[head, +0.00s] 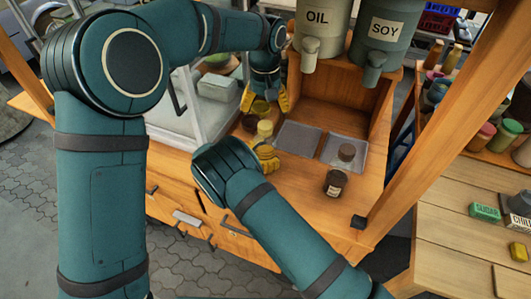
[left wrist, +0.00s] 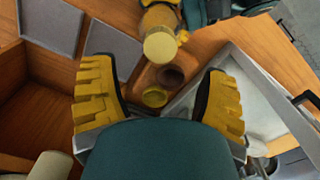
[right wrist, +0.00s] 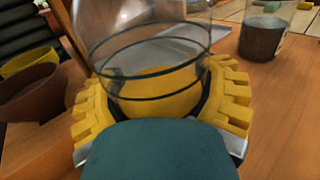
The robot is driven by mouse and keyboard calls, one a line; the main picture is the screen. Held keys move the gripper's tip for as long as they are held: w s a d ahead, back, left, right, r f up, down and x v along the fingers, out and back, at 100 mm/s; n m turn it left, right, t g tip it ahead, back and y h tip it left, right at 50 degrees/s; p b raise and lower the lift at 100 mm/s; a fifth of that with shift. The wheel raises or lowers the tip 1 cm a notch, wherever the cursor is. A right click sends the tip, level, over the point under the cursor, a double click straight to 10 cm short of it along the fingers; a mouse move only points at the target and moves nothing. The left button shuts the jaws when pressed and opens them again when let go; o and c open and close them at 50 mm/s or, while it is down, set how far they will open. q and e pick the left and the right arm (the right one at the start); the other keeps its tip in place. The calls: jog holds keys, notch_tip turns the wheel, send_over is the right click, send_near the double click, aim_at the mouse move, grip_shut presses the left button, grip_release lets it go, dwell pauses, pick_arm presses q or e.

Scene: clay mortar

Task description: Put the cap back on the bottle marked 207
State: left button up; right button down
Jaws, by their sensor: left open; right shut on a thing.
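My right gripper (head: 266,157) is shut on a clear glass bottle (right wrist: 145,45) with yellow contents. The bottle stands up between the yellow fingers in the right wrist view (right wrist: 160,105). Its pale yellow top shows in the left wrist view (left wrist: 160,46) and head view (head: 264,129); I cannot tell whether that is a cap. No number is readable on it.
A dark labelled jar (head: 335,184) stands right of the bottle. A second mat (head: 298,139) is bare. A glass-sided case (head: 205,110) is at left.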

aim_at(265, 125)
pick_arm(q)
jog(key=shift+f, duration=3.5)
grip_shut()
jog(key=m, duration=0.4)
jog(key=shift+o, duration=0.2)
grip_release()
notch_tip(265, 125, up, 12)
